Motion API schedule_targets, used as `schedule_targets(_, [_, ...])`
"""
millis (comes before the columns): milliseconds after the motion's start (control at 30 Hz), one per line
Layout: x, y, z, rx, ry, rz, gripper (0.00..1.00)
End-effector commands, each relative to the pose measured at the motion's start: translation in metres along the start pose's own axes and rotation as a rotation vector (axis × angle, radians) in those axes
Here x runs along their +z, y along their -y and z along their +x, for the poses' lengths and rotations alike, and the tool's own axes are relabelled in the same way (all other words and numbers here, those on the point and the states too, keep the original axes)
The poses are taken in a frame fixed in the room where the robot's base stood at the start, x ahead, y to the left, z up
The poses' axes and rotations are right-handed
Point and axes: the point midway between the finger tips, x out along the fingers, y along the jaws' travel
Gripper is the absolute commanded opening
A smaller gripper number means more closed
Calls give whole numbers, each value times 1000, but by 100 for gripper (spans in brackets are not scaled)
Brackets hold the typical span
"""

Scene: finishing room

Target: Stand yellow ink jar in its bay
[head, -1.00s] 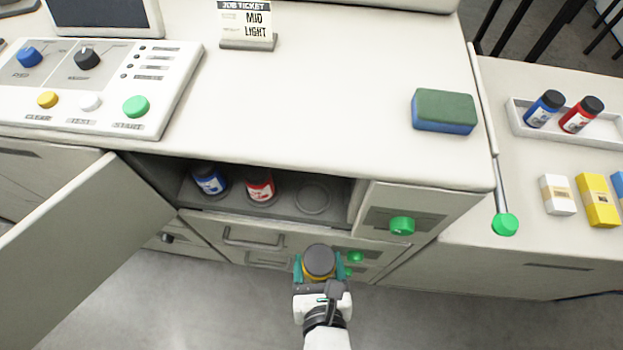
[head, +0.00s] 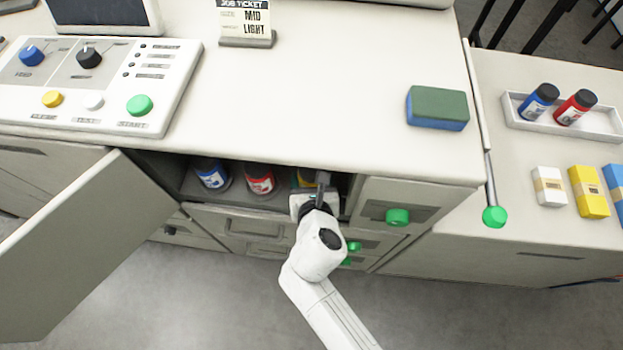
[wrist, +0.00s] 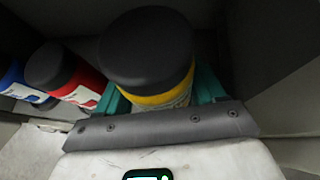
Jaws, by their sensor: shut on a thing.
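The yellow ink jar (wrist: 160,94) has a dark cap and is upright between the teal fingers of my gripper (wrist: 162,92) in the wrist view. In the head view my gripper (head: 312,190) reaches into the open cabinet, and only a sliver of the yellow jar (head: 305,176) shows past it. A blue jar (head: 211,174) and a red jar (head: 260,179) stand in the cabinet to the left of it. The yellow jar is over the right-hand bay, whose ring is hidden now. I cannot tell whether its base touches the shelf.
The open cabinet door (head: 95,245) swings out at the left. A drawer unit with a green knob (head: 397,216) bounds the opening on the right. The countertop (head: 320,95) overhangs the shelf. A tray (head: 600,129) with another blue and red bottle is on the side counter.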

Motion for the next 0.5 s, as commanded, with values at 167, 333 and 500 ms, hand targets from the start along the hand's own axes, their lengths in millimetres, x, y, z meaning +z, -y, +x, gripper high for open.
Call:
schedule_targets(167, [-8, 0, 18, -1, -1, -1, 24])
schedule_targets(333, [-23, 0, 26, 0, 1, 1, 24])
schedule_targets(500, [-24, 0, 26, 1, 3, 1, 24])
